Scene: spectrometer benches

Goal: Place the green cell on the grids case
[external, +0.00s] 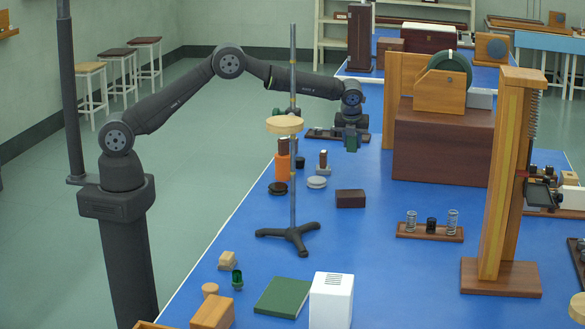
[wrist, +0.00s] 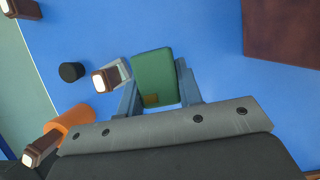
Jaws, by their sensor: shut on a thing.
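The green cell (wrist: 154,75) is a dark green block with a small brown patch at its lower edge, seen between my fingers in the wrist view. My gripper (wrist: 158,92) is shut on it. In the external view my gripper (external: 351,136) points down and holds the green cell (external: 351,144) above the blue bench, beyond the iron stand. The grids case is not clearly labelled. A small dark brown box (external: 350,198) lies on the bench nearer the camera and may be it, but I cannot tell.
An orange holder (external: 282,168), a black cup (external: 300,162) and a small brown block with a pale top (external: 323,159) stand left of my gripper. A tall iron stand (external: 292,200) rises in front. A large brown box (external: 440,145) stands to the right. Bare blue bench lies around the small box.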

